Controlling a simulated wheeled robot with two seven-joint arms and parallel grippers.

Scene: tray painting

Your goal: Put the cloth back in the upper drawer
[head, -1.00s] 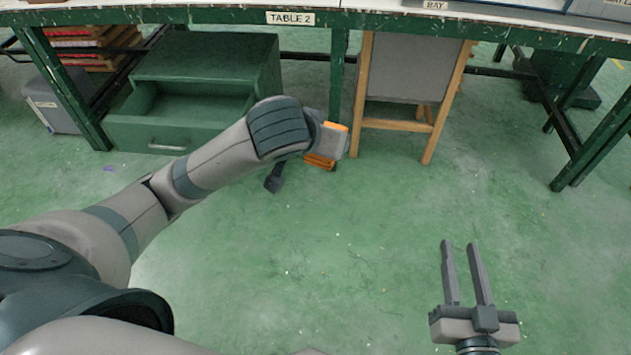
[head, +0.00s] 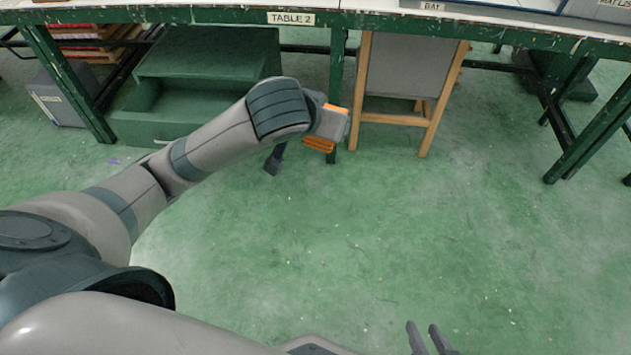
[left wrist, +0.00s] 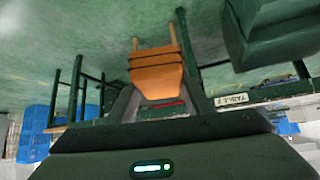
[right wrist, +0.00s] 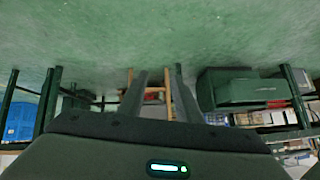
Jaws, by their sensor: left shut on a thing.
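The orange cloth (head: 319,144) is folded and held by my left gripper (head: 328,128), over the floor to the right of the green cabinet. In the left wrist view the cloth (left wrist: 156,72) sits between the two fingers, which are shut on it. The green cabinet (head: 205,62) stands under the table with a drawer (head: 128,130) pulled out. The part of the drawer interior that shows looks empty; my left arm covers its right part. My right gripper (head: 422,327) is at the bottom edge, open and empty, with its fingers apart.
The table (head: 385,21) labelled TABLE 2 runs above the cabinet. A table leg (head: 337,80) and a wooden easel with a grey board (head: 405,70) stand right of the cabinet. A grey bin (head: 58,105) is at left. The floor in front is clear.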

